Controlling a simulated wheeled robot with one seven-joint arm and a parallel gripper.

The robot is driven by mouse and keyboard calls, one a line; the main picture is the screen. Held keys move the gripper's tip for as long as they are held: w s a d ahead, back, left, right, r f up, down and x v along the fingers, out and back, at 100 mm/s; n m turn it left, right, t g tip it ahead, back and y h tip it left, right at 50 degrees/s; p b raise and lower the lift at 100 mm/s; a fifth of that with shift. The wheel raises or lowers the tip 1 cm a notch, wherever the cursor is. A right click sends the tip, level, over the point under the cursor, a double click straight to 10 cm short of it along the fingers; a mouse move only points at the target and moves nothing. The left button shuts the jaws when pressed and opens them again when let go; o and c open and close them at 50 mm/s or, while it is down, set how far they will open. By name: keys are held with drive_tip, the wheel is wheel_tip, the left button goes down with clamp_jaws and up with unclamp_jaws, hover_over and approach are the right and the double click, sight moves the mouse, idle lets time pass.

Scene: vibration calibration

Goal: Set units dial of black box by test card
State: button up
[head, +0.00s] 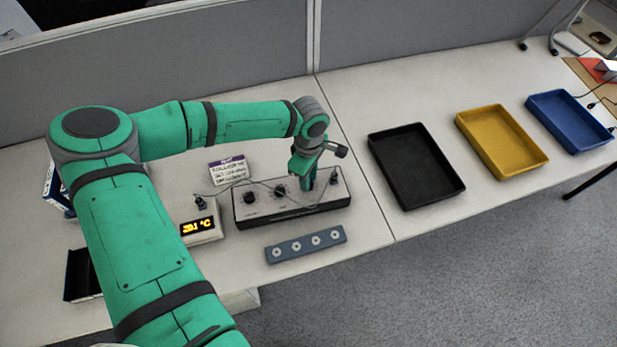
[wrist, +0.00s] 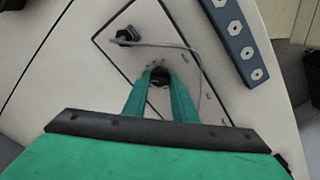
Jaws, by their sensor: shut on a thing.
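The black box (head: 292,211) stands on the bench, its top panel facing up. Two black dials show on it, at the left (head: 250,197) and in the middle (head: 280,191). My gripper (head: 308,184) comes down over the right part of the panel. In the wrist view its two green fingers (wrist: 160,82) are shut on a black dial (wrist: 160,73), which they partly hide. I cannot read the dial's label or its pointer. The white test card (head: 229,170) with a purple header stands behind the box; its small print is not legible.
A display unit (head: 199,229) reading about 20.1 °C stands left of the box. A blue-grey strip with several round fittings (head: 306,245) lies in front. A cable and plug (wrist: 126,36) are near my fingers. Black (head: 417,167), yellow (head: 502,141) and blue (head: 569,122) trays lie right.

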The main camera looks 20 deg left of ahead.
idle(0.4)
drive_tip(key=o, duration=1.1)
drive_tip(key=shift+c, duration=0.2)
drive_tip(key=shift+r, duration=0.1)
wheel_tip(320, 180, up, 11)
